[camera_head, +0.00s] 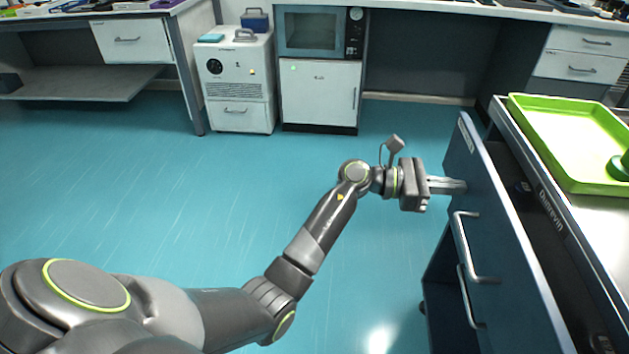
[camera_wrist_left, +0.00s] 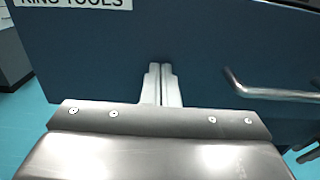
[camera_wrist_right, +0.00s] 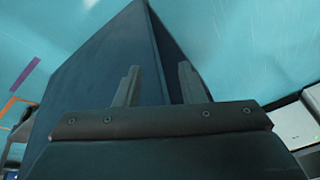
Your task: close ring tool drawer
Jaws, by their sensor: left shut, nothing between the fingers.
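The ring tool drawer (camera_head: 497,237) is a dark blue drawer pulled out from the cabinet at the right of the head view, with a dark gap behind its front. In the left wrist view its front (camera_wrist_left: 200,40) fills most of the picture, with a label reading "RING TOOLS" and a metal handle (camera_wrist_left: 270,94) to the right. My left gripper (camera_head: 463,186) is shut and empty, its fingertips at the drawer front, left of the handle; I cannot tell whether they touch. My right gripper (camera_wrist_right: 158,68) has its fingers apart and empty, before a dark panelled body.
A green tray (camera_head: 570,135) lies on the cabinet top, with a green round item (camera_head: 620,166) in it. Another handle (camera_head: 470,300) sits lower on the cabinet. A white unit (camera_head: 237,82) and a microwave (camera_head: 310,32) stand at the back. The floor to the left is clear.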

